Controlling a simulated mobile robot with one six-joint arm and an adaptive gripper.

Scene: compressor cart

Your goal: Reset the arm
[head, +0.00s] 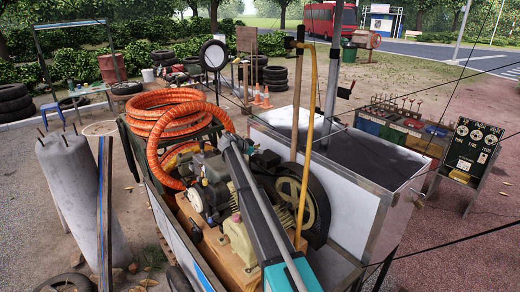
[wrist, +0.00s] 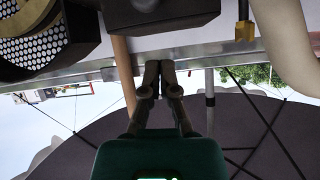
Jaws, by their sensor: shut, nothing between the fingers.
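My gripper (wrist: 159,68) shows in the wrist view, with two dark fingers close together in front of a teal body. It is shut and holds nothing. Its tips point toward a pale metal edge (wrist: 208,52) across the upper part of that view; I cannot tell whether they touch it. I cannot make out the gripper's fingertips in the head view. The compressor cart (head: 373,215) fills the middle of the head view. It carries an orange hose coil (head: 170,105) and a machine with a black wheel (head: 318,212).
A yellow pipe (head: 308,120) and upright posts rise from the cart. A grey cylinder (head: 82,200) stands at left. Coloured bins (head: 398,133) and a dark panel (head: 474,146) stand at right. A dark box (wrist: 160,12) is close above the fingers in the wrist view.

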